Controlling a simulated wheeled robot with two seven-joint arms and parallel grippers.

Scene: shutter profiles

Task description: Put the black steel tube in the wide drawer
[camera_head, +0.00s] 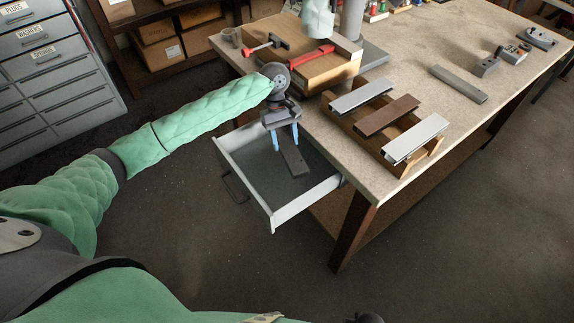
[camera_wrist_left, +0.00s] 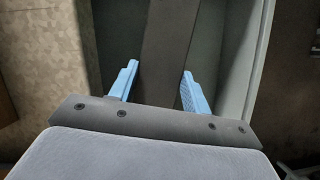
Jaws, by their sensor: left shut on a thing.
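The black steel tube (camera_head: 294,160) is a dark, flat-sided bar. My left gripper (camera_head: 285,140) is shut on it near one end, and the tube slants down inside the outline of the wide drawer (camera_head: 258,210). The drawer is pulled out from the front of the bench, with pale walls and a dark handle. In the left wrist view, the tube (camera_wrist_left: 168,45) runs between the blue fingers of the left gripper (camera_wrist_left: 160,85), over the drawer floor. I cannot tell whether the tube touches the floor. My right gripper is not in view.
Three profiles, two silvery (camera_head: 362,96) and one brown (camera_head: 388,116), lie on a wooden rack (camera_head: 350,122) on the bench (camera_head: 425,60). A grey bar (camera_head: 459,84) lies farther right. A wooden block with red-handled clamps (camera_head: 310,56) stands behind my left wrist. The drawer floor around the tube looks clear.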

